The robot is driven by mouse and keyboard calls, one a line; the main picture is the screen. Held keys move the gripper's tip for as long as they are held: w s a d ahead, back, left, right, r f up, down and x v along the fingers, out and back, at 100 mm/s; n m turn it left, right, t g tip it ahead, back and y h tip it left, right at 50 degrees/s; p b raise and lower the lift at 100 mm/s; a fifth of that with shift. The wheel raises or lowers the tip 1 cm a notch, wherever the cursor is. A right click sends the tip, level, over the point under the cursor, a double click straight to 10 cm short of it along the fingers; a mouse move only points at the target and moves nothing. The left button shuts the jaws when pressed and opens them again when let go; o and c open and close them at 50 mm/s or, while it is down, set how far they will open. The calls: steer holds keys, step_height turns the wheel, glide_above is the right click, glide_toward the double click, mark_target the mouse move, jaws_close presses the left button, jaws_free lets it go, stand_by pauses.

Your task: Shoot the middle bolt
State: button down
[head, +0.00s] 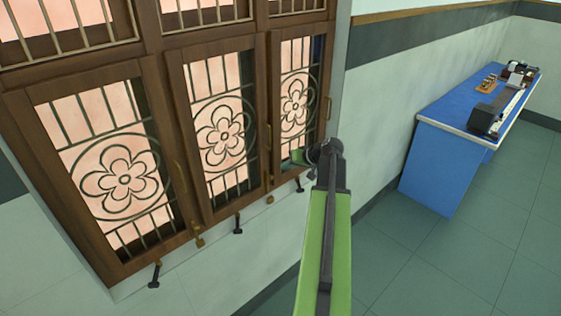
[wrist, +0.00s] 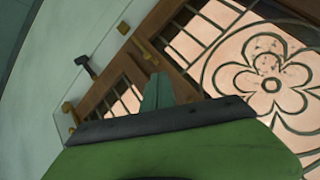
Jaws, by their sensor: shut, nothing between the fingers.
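The window has three wooden leaves with flower grilles. The middle bolt (head: 268,181) is a small brass piece at the lower right corner of the middle leaf (head: 255,120). Its brass keeper (head: 270,198) is just below, on the sill. In the wrist view, which is rolled sideways, this bolt (wrist: 144,47) and keeper (wrist: 124,28) appear to be the brass pair beyond my fingertips. My gripper (head: 298,157) is shut and empty, in front of the right leaf's lower part, right of the middle bolt. Its teal fingers (wrist: 158,92) show together in the wrist view.
The left leaf's brass bolt (head: 199,237) is at its lower right corner. Black stays (head: 238,224) stick out below the leaves. Brass handles (head: 180,177) stand on the leaf edges. A blue bench (head: 435,165) with instruments stands at right; the floor between is clear.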

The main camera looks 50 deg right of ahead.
steer(key=shift+m+t, duration=0.3)
steer(key=s+d, duration=0.1)
steer(key=s+d+r, duration=0.1)
steer(key=d, duration=0.1)
steer(key=shift+d+r, duration=0.15)
steer(key=shift+r, duration=0.05)
steer(key=shift+w, duration=0.1)
steer(key=s+a+f+b+x, duration=0.1)
steer(key=b+x, duration=0.8)
steer(key=x, duration=0.4)
steer(key=shift+s+a+f+b, duration=0.2)
steer(key=shift+s+f+b, duration=0.05)
steer(key=shift+f+b, duration=0.1)
